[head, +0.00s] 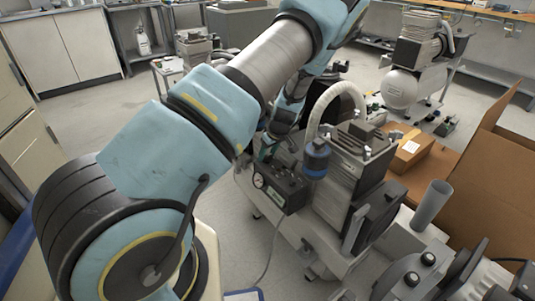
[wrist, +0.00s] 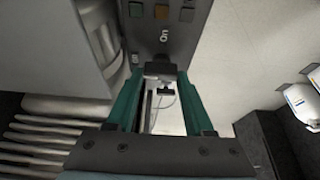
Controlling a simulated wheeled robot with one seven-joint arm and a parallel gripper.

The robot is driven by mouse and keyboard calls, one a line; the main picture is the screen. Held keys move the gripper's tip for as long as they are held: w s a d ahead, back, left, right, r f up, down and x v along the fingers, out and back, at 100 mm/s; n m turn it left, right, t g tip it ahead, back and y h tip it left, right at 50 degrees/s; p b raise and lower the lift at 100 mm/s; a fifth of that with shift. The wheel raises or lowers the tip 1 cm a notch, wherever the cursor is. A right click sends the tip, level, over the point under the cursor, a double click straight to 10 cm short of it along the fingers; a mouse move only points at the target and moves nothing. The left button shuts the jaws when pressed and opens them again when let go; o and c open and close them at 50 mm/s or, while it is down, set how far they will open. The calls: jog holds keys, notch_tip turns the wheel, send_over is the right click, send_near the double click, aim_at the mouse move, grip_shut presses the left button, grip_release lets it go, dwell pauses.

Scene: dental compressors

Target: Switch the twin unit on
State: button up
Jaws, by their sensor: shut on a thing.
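A compressor unit (head: 345,180) with a dark ribbed block, a blue-banded filter and a white hose stands in front of me in the head view. A black control box (head: 282,188) with a round gauge is on its near left side. In the wrist view, a grey panel (wrist: 180,50) carries an "On" mark and small coloured squares. My gripper (wrist: 160,76) has its green fingers closed on a black switch knob (wrist: 160,69) just below that mark. In the head view my arm hides most of my gripper and the knob.
An open cardboard box (head: 490,185) stands at the right, by a grey tube (head: 431,204). Another compressor with a white tank (head: 400,88) stands behind. More machinery (head: 440,275) fills the lower right. Open floor (head: 90,115) lies at the left.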

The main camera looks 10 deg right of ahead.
grip_shut()
jog(key=m+h, duration=0.1)
jog(key=m, duration=0.1)
jog(key=m+b, duration=0.1)
jog(key=m, duration=0.1)
jog(key=shift+a+m+h, duration=0.15)
jog(key=shift+m+h, duration=0.25)
jog(key=m+h, duration=0.1)
jog(key=m, duration=0.3)
jog(key=shift+h, duration=0.3)
jog(key=m, duration=0.2)
jog(key=m+h+p, duration=0.1)
jog(key=m, duration=0.2)
jog(key=shift+r+g+h, duration=0.1)
jog(key=shift+g+h, duration=0.2)
jog(key=shift+m+g+h+p, duration=0.4)
jog(key=shift+m+g+p, duration=0.3)
jog(key=shift+m+p, duration=0.85)
jog(key=shift+m, duration=0.65)
jog(key=shift+b, duration=0.3)
